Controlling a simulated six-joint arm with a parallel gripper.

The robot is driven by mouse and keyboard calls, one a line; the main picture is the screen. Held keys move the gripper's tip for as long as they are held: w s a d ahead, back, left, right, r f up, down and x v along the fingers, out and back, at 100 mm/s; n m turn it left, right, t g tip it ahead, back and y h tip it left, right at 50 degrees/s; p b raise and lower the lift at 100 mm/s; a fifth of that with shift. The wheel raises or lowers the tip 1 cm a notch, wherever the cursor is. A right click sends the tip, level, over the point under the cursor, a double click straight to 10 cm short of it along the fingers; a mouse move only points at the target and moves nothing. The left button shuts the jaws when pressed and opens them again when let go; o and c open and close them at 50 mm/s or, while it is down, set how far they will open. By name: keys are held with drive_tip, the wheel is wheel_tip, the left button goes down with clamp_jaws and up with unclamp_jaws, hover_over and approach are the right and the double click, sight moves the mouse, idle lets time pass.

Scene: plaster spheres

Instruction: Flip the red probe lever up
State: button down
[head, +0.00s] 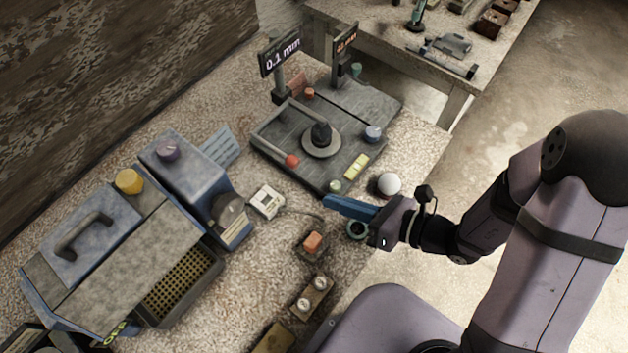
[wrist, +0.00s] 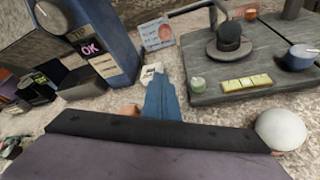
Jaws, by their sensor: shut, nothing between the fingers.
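The red probe lever (head: 291,160) has a red ball knob on a thin bar lying low along the left side of the grey gauge plate (head: 268,150). In the wrist view a red knob (wrist: 165,32) shows in front of a pale card. My gripper (head: 328,201) is shut and empty, its blue fingers pointing left just off the plate's front corner. It is apart from the lever, to the lower right of the knob. The closed fingers also show in the wrist view (wrist: 162,80).
A white sphere (head: 389,184) sits close to my gripper, with a teal ring (head: 357,230) below it. A dark dome (head: 321,132) stands mid-plate; two display posts rise behind. A blue machine (head: 90,235) and small white box (head: 267,201) lie left.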

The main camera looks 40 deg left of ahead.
drive_tip(key=p+x, duration=0.2)
drive_tip(key=x, duration=0.7)
drive_tip(key=shift+s+a, duration=0.2)
drive_tip(key=shift+a, duration=0.15)
drive_tip(key=shift+w+a+r+p, duration=0.1)
drive_tip(key=shift+w+r+p, duration=0.45)
drive_tip(key=shift+r+p, duration=0.3)
drive_tip(key=shift+w+a+r+p, duration=0.1)
drive_tip(key=shift+w+r+p, duration=0.4)
drive_tip(key=shift+r+p, duration=0.35)
